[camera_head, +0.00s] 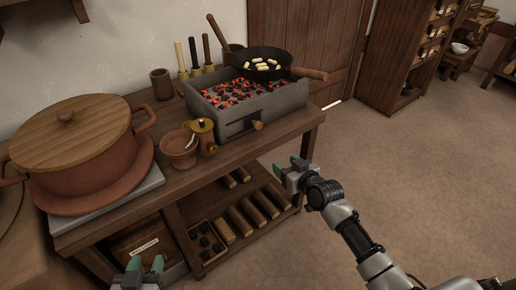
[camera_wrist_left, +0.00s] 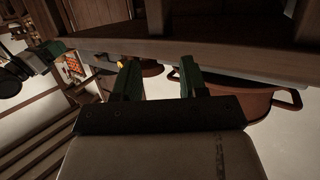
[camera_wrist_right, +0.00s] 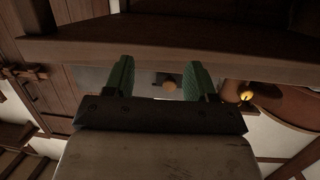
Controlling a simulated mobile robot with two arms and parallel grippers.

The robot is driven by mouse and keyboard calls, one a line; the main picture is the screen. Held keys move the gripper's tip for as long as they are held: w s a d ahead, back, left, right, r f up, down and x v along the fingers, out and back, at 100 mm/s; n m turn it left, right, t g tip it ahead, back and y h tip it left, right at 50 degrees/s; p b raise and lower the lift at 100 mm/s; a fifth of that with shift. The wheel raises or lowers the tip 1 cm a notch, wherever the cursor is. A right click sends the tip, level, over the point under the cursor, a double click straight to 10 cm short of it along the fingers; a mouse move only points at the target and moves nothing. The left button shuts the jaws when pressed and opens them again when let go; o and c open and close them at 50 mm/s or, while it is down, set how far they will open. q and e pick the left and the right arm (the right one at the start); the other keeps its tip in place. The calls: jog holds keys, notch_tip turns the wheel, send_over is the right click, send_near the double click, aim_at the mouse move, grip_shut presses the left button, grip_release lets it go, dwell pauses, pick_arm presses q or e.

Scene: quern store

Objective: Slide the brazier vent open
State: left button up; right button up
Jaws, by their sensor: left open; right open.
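The grey brazier (camera_head: 290,98) full of glowing coals stands on the wooden bench (camera_head: 225,158). Its vent has a round wooden knob (camera_head: 257,125) low on the front face, beside a dark slot. The knob also shows in the right wrist view (camera_wrist_right: 170,86), between the green fingers in the picture but farther off. My right gripper (camera_head: 288,165) is open and empty, in front of the bench edge and below the knob, apart from it. My left gripper (camera_head: 143,268) is open and empty at the bottom of the head view, in front of the bench's lower part.
A pan (camera_head: 262,66) sits on the brazier. A small bowl (camera_head: 178,148) and a brass-topped jar (camera_head: 203,135) stand left of the vent. A big lidded pot (camera_head: 85,160) fills the bench's left end. The lower shelf holds logs (camera_head: 240,220). The floor (camera_head: 420,150) at right is clear.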

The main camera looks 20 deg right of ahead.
aim_at(260, 126)
notch_tip(260, 126, up, 8)
jog(key=a+n+t+y+b, duration=0.2)
jog(key=b, duration=0.1)
jog(key=b+x, duration=0.2)
jog(key=x, duration=0.8)
jog(key=shift+d+r+b, duration=0.15)
jog(key=shift+d+b, duration=0.05)
jog(key=shift+b, duration=0.2)
pick_arm(q)
jog(key=s+r+t+h, duration=0.1)
jog(key=s+r+t, duration=0.1)
jog(key=r+t, duration=0.3)
jog(key=s+r+t+h, duration=0.2)
jog(key=r+t, duration=0.3)
jog(key=r, duration=0.6)
jog(key=shift+s+d+t, duration=0.3)
jog(key=shift+t, duration=0.1)
pick_arm(e)
jog(key=shift+w+a+r, duration=0.1)
jog(key=shift+w+a, duration=0.15)
jog(key=shift+w, duration=0.45)
jog(key=shift+c, duration=0.3)
pick_arm(q)
jog(key=shift+r, duration=0.1)
pick_arm(e)
grip_shut()
